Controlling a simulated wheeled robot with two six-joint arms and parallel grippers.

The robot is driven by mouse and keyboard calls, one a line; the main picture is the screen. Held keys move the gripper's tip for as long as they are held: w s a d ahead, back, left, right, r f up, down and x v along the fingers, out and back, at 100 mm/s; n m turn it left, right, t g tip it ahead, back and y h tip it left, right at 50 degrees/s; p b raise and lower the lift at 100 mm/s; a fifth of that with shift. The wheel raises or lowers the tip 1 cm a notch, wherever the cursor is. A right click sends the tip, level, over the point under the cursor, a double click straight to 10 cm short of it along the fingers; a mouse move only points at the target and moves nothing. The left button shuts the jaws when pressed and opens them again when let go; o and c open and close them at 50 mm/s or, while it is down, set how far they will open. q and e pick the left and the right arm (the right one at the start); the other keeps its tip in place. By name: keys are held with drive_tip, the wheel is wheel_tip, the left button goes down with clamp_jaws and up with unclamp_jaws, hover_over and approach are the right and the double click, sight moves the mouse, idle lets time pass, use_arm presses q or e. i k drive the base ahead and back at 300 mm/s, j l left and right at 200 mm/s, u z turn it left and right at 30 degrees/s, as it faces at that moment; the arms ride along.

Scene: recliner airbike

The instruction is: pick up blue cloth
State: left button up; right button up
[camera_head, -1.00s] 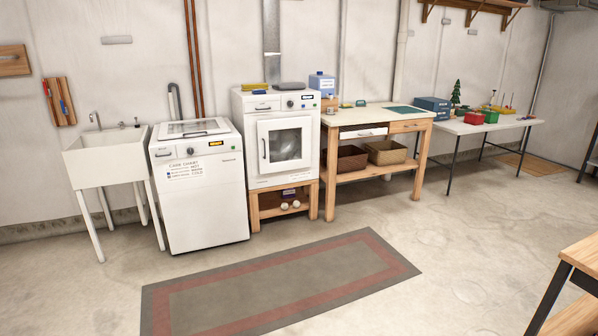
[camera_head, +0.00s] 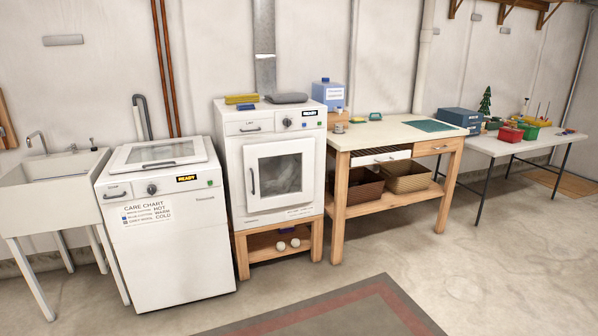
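I cannot make out a clear blue cloth. A small flat blue item (camera_head: 246,107) lies on top of the front-loading dryer (camera_head: 232,160), in front of a yellow item (camera_head: 241,99); it is too small to tell whether it is cloth. Something greyish shows behind the dryer's closed door window (camera_head: 280,176), but its colour is unclear. A flat teal piece (camera_head: 432,126) lies on the wooden worktable (camera_head: 385,137); I cannot tell if it is cloth or a mat. Neither of my grippers is in view.
A top-loading washer (camera_head: 175,245) with its lid down and a sink (camera_head: 50,182) stand to the left. Two baskets (camera_head: 408,178) sit on the worktable's lower shelf. A white table (camera_head: 500,146) holds several small items. The floor and rug (camera_head: 330,308) in front are clear.

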sight(249, 106)
drive_tip(key=i, duration=1.85)
